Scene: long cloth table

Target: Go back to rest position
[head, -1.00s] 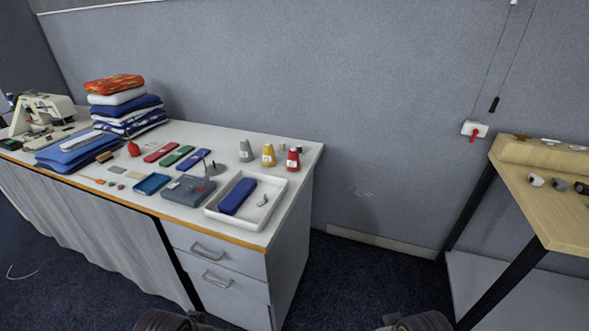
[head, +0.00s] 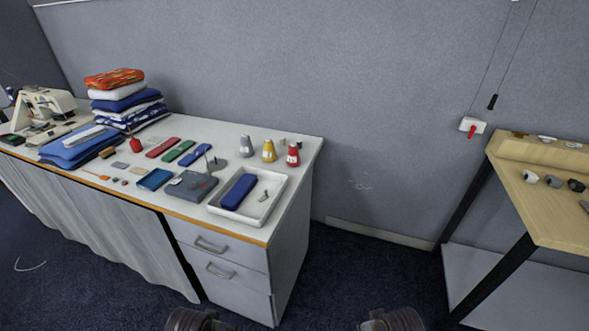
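Two dark rounded parts of my own arms show at the bottom edge of the head view, one left of centre and one right of centre. Neither gripper's fingers can be seen. The long table (head: 285,211) stands at the left, apart from my arms. On its right end a white tray (head: 272,206) holds a blue case (head: 238,191) and a small pale item (head: 264,196).
A grey box (head: 190,186), a blue tray (head: 154,179) and several cones, including a red one (head: 293,155), are on the table. Folded cloths (head: 130,108) and a sewing machine (head: 42,104) stand further left. A wooden bench (head: 545,205) is at right. Open carpet lies between.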

